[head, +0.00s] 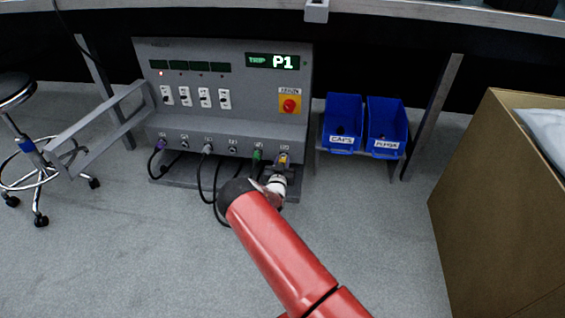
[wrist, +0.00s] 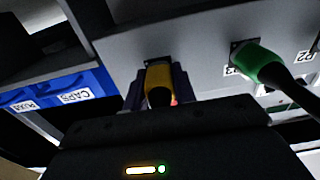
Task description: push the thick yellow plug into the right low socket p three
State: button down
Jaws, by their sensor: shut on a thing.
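The thick yellow plug (wrist: 158,76) is between the two dark fingers of my gripper (wrist: 160,90) in the wrist view. Its front end meets a dark socket on the grey panel; how deep it sits I cannot tell. In the head view my gripper (head: 281,168) is at the rightmost low socket of the grey box (head: 235,110), with a bit of the yellow plug (head: 283,159) showing. The socket opening is hidden by the plug and gripper. A label beside the green plug in the wrist view is partly covered.
A green plug (head: 258,155) with a black cable sits just left of my gripper; it also shows in the wrist view (wrist: 262,68). Grey and purple plugs are farther left. Blue bins (head: 342,125) stand right of the box. A cardboard box (head: 500,190) stands at right. Open floor lies in front.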

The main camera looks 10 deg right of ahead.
jog(key=shift+w+d, duration=0.15)
jog(key=shift+w, duration=0.15)
jog(key=c, duration=1.1)
grip_release()
jog(key=shift+o, duration=0.2)
